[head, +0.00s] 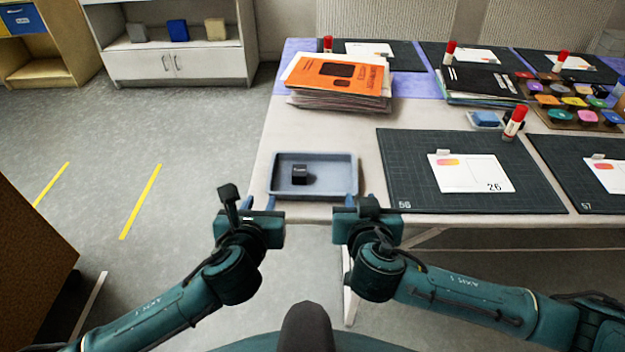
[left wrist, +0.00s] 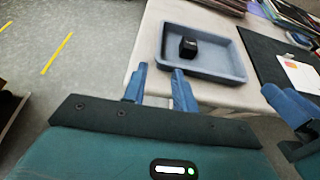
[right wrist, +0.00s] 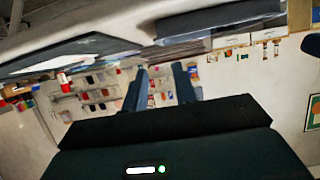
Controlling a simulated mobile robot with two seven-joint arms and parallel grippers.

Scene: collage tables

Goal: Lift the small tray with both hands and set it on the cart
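The small blue-grey tray (head: 335,174) lies flat at the table's front left corner, with a small black box (head: 300,175) in it. In the left wrist view the tray (left wrist: 218,60) and black box (left wrist: 188,47) show just beyond my left fingers. My left gripper (head: 259,202) is at the tray's near left corner, open and empty, its fingers (left wrist: 158,82) apart. My right gripper (head: 362,200) is at the near right corner, open and empty; its fingers (right wrist: 160,88) are apart in the right wrist view. Neither clearly touches the tray. I cannot identify a cart.
A dark cutting mat (head: 400,180) lies right of the tray. A stack of papers with an orange cover (head: 340,78) stands behind it. A brown panelled piece (head: 30,235) stands at the lower left. The grey floor (head: 190,130) left of the table is open.

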